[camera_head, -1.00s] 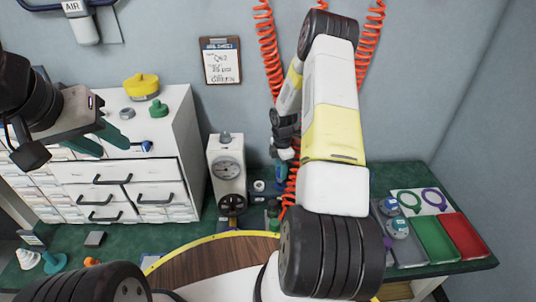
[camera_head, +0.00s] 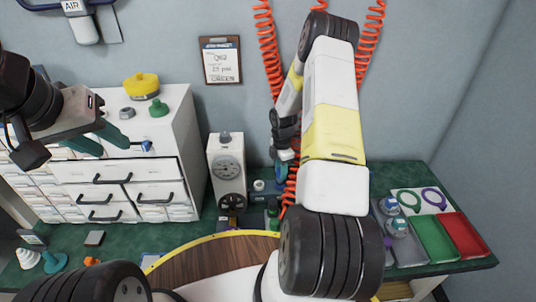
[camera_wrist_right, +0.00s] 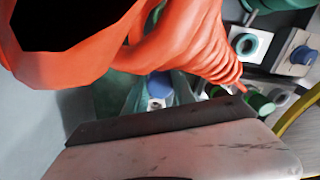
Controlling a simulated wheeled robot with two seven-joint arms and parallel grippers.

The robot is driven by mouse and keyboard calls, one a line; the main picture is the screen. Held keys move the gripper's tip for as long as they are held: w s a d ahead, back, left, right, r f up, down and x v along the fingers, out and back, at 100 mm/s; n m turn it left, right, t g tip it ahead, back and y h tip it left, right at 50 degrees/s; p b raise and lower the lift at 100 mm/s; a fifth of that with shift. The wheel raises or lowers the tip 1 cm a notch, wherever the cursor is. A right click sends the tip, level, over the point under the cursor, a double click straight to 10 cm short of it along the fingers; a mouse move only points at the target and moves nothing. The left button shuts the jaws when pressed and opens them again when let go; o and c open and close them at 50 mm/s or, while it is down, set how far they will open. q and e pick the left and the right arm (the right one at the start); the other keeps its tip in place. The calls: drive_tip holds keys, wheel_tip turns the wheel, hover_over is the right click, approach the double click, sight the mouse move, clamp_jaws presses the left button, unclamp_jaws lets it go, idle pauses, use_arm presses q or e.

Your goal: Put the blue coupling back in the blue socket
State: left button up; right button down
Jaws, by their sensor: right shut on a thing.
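My right gripper (camera_wrist_right: 160,92) has green fingers shut on the blue coupling (camera_wrist_right: 159,84), of which a small blue part shows between them. A thick red coiled hose fills much of the right wrist view close to the fingers. In the head view the right arm reaches toward the back wall and the blue coupling (camera_head: 281,170) shows small beside the hose.
A gauge unit (camera_head: 228,168) stands left of the right gripper. Red coiled hoses (camera_head: 270,50) hang along the wall. The green tray (camera_head: 437,238) and red tray (camera_head: 464,234) lie at the right. The white cabinet (camera_head: 185,125) stands at the left, with a drawer pulled out.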

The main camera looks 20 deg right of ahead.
drive_tip(key=shift+f, duration=1)
drive_tip(key=c, duration=0.9)
unclamp_jaws()
drive_tip(key=shift+c, duration=0.2)
wheel_tip(320, 180, up, 8)
drive_tip(key=shift+f, duration=0.15)
drive_tip(key=s+a+r+m+t, duration=0.1)
drive_tip(key=s+a+r+m, duration=0.15)
drive_tip(key=r, duration=0.55)
drive_tip(key=s+a+r+m+t, duration=0.1)
drive_tip(key=s+a+r+m, duration=0.15)
drive_tip(key=r, duration=0.65)
drive_tip(key=s+a+r+m+t, duration=0.1)
drive_tip(key=s+r+m, duration=0.15)
drive_tip(key=r, duration=0.55)
drive_tip(key=s+a+r+m+t+y, duration=0.1)
drive_tip(key=s+a+r+m, duration=0.3)
drive_tip(key=s, duration=0.5)
drive_tip(key=s+a+r+m+t+y, duration=0.1)
drive_tip(key=s+a+r+m+t, duration=0.1)
drive_tip(key=s+a+r+m, duration=0.2)
drive_tip(key=s+r+m, duration=0.3)
drive_tip(key=s+r, duration=0.1)
drive_tip(key=s, duration=0.2)
drive_tip(key=shift+a, duration=0.3)
